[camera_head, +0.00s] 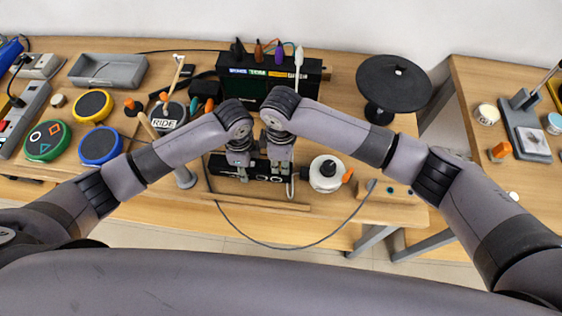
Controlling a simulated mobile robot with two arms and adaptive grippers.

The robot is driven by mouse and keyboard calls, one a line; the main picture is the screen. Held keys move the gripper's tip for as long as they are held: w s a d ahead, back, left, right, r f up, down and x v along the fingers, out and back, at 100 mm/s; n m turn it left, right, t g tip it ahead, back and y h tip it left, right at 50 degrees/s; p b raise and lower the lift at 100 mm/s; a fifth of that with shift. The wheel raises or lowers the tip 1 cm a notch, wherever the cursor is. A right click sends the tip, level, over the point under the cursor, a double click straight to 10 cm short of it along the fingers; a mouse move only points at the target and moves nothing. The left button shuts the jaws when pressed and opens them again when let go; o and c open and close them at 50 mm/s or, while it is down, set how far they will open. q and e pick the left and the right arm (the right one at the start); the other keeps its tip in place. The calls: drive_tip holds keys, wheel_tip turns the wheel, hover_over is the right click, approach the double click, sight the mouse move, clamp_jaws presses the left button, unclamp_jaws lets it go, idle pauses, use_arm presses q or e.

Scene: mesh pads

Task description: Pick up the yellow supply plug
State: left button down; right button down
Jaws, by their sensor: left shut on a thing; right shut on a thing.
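I cannot make out a yellow supply plug. My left gripper (243,174) and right gripper (279,174) are side by side at the middle of the table, pointing down over a low black unit with white markings (262,194). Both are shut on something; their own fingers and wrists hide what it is. A white cable (290,188) hangs close beside the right gripper. On the black box with coloured labels (312,90) behind them stand plugs: black (238,48), orange (259,52), purple (279,52) and white (299,54).
Round pads, green (47,140), blue (100,145), yellow (93,105) and RIDE (168,113), lie left. A grey tray (108,70) is behind them. A black disc on a stand (394,82) and a white round spool-like thing (326,174) stand right. A grey cable (330,232) loops over the front edge.

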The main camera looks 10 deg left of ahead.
wheel_tip(320, 180, up, 10)
drive_tip(key=shift+r, duration=0.1)
use_arm(q)
drive_tip(key=c, duration=0.9)
unclamp_jaws()
drive_tip(key=shift+c, duration=0.2)
wheel_tip(320, 180, up, 12)
